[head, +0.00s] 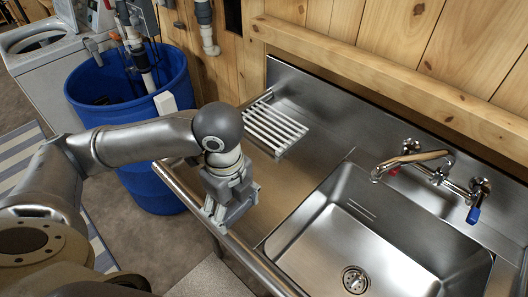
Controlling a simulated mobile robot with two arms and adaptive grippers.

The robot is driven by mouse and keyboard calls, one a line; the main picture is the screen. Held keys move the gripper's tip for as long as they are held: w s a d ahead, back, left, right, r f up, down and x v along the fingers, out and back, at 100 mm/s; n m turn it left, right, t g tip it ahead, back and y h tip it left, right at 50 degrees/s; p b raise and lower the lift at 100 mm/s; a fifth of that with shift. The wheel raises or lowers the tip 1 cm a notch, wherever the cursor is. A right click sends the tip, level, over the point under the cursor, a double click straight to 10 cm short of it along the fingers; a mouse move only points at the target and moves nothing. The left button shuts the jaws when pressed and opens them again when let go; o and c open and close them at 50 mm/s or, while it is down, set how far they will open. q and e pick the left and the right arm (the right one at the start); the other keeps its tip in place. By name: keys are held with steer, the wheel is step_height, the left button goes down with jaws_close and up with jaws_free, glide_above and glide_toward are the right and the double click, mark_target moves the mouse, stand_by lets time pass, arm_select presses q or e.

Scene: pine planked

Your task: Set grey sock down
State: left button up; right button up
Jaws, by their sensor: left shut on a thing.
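My left gripper (228,212) is low over the front left edge of the steel sink counter (285,185), pointing down, left of the basin. It is shut on a grey thing, taken to be the grey sock. The sock is mostly hidden by the grey fingers and hard to tell from them. I cannot tell whether it touches the counter. My right gripper is out of view.
The sink basin (330,235) is empty, with a tap (412,160) behind it. A white slatted rack (272,125) stands at the counter's back left. A blue barrel (120,95) and a white washing machine (35,70) are at left. Bare steel lies between rack and basin.

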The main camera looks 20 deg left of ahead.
arm_select(q)
steer(key=shift+w, duration=0.15)
steer(key=w+a+f, duration=0.1)
steer(key=w+f, duration=0.1)
steer(key=w, duration=0.2)
steer(key=w+a+f+p, duration=0.1)
steer(key=w+f, duration=0.2)
steer(key=w, duration=0.1)
steer(key=w+f+p, duration=0.1)
steer(key=w+f, duration=0.2)
steer(key=w, duration=0.1)
steer(key=shift+w+a+f, duration=0.1)
steer(key=shift+a+f, duration=0.1)
steer(key=shift+a, duration=0.2)
steer(key=shift+w+a+f, duration=0.1)
steer(key=shift+w+f, duration=0.5)
steer(key=shift+f, duration=0.2)
step_height(320, 180, down, 2)
steer(key=shift+f+p, duration=0.1)
steer(key=shift+p, duration=0.65)
steer(key=shift+f, duration=0.4)
steer(key=shift+f, duration=0.1)
steer(key=o, duration=1)
